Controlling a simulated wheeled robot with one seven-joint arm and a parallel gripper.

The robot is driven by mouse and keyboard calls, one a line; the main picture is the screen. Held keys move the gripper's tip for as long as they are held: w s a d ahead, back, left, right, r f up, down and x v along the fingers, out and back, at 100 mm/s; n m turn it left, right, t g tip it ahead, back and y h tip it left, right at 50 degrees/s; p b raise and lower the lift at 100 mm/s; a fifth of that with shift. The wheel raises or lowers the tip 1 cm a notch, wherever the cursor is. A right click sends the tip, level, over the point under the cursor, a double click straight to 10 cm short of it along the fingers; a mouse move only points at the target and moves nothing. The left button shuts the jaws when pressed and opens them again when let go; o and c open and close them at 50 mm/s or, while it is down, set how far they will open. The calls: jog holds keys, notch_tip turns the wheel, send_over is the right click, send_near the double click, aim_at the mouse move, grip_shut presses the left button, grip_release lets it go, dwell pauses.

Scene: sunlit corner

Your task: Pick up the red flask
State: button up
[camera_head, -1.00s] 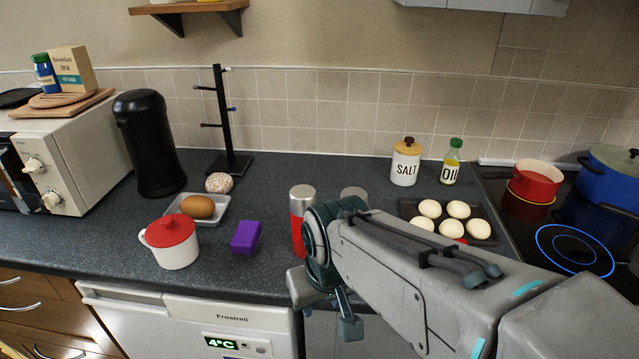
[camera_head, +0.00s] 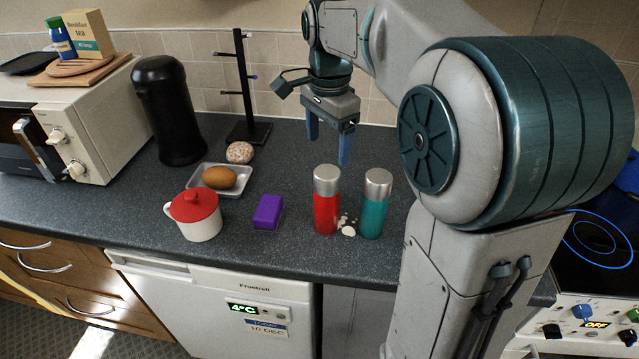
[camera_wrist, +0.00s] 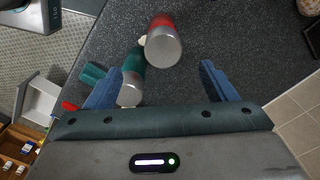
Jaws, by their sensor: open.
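The red flask (camera_head: 326,205) with a silver cap stands upright on the dark counter, left of a teal flask (camera_head: 373,210) with a silver cap. My gripper (camera_head: 328,148) is open and empty, fingers pointing down, above and behind the red flask in the head view. In the wrist view the red flask (camera_wrist: 163,42) shows cap-first, beyond and between the two blue fingertips (camera_wrist: 163,72). The teal flask (camera_wrist: 133,75) is beside it, towards the left finger, partly overlapped by it in the picture. Nothing touches the red flask visibly.
Small pale bits (camera_head: 348,226) lie between the flasks. A purple block (camera_head: 268,212), a red-lidded white pot (camera_head: 195,216) and a white tray (camera_head: 243,187) holding a brown egg-shaped item (camera_head: 219,177) are to the left. A black mug stand (camera_head: 243,100) stands behind. Counter behind the flasks is clear.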

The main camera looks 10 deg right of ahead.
aim_at(326, 189)
jog(key=shift+w+r, duration=0.15)
jog(key=shift+w, duration=0.2)
jog(key=shift+w+f+m, duration=0.1)
jog(key=shift+f+m, duration=0.2)
notch_tip(326, 189, down, 13)
jog(key=shift+f+p, duration=0.1)
jog(key=shift+p, duration=0.5)
jog(key=c, duration=1.3)
